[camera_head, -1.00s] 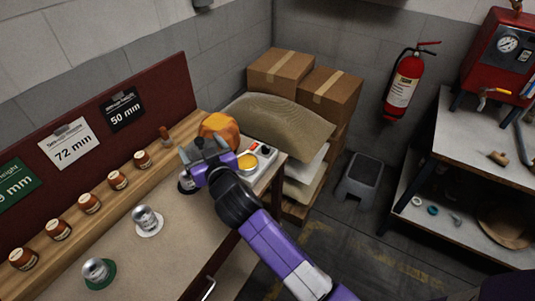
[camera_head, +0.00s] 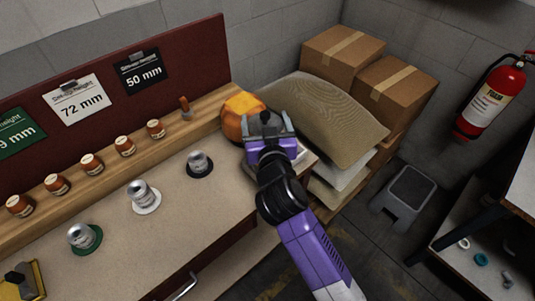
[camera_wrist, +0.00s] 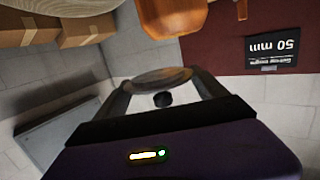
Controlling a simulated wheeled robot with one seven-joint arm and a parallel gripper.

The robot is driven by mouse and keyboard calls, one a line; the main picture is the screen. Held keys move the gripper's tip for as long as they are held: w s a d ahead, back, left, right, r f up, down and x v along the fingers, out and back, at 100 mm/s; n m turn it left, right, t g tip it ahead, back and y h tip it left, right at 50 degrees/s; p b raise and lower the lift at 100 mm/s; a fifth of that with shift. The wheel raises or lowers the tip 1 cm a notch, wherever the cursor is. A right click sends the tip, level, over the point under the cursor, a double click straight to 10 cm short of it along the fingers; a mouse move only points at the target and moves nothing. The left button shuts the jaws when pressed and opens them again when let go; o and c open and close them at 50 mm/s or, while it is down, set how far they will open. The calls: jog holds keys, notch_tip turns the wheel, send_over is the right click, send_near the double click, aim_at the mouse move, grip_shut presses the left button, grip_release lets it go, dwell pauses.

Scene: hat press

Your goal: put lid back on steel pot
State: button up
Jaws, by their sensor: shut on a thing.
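My gripper (camera_head: 268,125) is over the right end of the bench, right of the orange-brown rounded object. In the wrist view my gripper (camera_wrist: 163,88) is shut on a round, flat, metallic lid (camera_wrist: 160,75) with a dark knob below it. The lid is hidden in the head view. Three small steel pots stand along the bench: one on a black disc (camera_head: 200,163), one on a white disc (camera_head: 143,196) and one on a green disc (camera_head: 82,236). My gripper is apart from them. Their tops are too small to judge.
The orange-brown object (camera_head: 241,112) stands at the back of the bench. Several brown jars (camera_head: 92,164) line the wooden ledge. A sack (camera_head: 325,112), cartons (camera_head: 343,55) and a grey step stool (camera_head: 405,193) are at the right.

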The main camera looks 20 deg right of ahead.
notch_tip(320, 180, down, 13)
jog(key=b, duration=0.5)
jog(key=shift+a+r, duration=0.1)
jog(key=shift+r, duration=0.1)
jog(key=shift+f, duration=0.35)
jog(key=o, duration=1.3)
jog(key=shift+f, duration=0.1)
jog(key=shift+r, duration=0.4)
jog(key=p+v, duration=0.1)
jog(key=v, duration=1.1)
jog(key=shift+p, duration=0.3)
